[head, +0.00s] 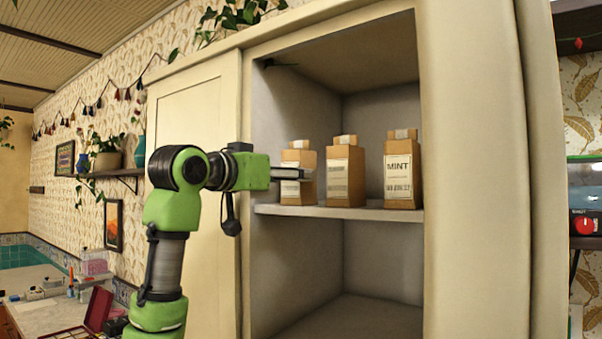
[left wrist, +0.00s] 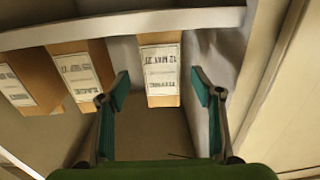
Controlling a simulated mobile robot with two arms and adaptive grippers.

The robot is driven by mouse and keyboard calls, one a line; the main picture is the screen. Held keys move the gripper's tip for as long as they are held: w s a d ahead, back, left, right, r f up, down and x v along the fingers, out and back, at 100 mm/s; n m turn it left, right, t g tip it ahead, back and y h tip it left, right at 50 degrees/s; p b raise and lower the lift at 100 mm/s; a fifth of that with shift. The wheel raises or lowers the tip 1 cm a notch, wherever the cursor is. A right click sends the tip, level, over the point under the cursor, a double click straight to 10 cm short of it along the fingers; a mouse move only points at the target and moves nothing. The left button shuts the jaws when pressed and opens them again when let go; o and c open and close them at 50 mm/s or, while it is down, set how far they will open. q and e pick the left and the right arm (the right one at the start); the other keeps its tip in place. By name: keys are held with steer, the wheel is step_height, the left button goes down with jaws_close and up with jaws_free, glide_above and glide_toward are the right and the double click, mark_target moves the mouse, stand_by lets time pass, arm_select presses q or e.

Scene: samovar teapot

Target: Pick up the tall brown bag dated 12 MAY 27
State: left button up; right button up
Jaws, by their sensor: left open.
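Three tall brown bags with pale labels stand upright on the cupboard shelf (head: 310,212). The left bag (head: 295,157) is partly hidden by my left gripper (head: 302,174), which reaches in from the left. The middle bag (head: 345,172) and the right bag, labelled MINT (head: 403,172), are clear of it. In the left wrist view the picture is turned over; the left bag (left wrist: 160,70) shows between the open fingers, with a gap on both sides. Its printed date is too blurred to read surely. My right gripper is not in view.
The cupboard's left inner wall (head: 285,120) is close beside the left bag. The closed cupboard door (head: 190,108) is behind my left arm. The lower compartment (head: 345,315) looks empty. A plant (head: 235,18) hangs over the cupboard top.

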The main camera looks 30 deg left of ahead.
arm_select(q)
steer(key=shift+w+a+r+p, duration=0.1)
steer(key=shift+w+r+p, duration=0.25)
steer(key=shift+w+p, duration=0.5)
steer(key=shift+w+d+f+p, duration=0.15)
steer(key=shift+w+p, duration=0.25)
steer(key=shift+w, duration=0.2)
steer(key=shift+w+d+f+p, duration=0.1)
steer(key=shift+w+p, duration=0.25)
steer(key=shift+w, duration=0.25)
steer(key=shift+w+f, duration=0.1)
steer(key=shift+c, duration=0.4)
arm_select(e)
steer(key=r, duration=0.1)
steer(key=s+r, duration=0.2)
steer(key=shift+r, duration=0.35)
arm_select(q)
steer(key=shift+s+a, duration=0.1)
steer(key=shift+s, duration=0.15)
steer(key=c, duration=1.2)
steer(key=shift+w, duration=0.1)
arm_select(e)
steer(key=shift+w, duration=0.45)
arm_select(q)
steer(key=shift+r, duration=0.2)
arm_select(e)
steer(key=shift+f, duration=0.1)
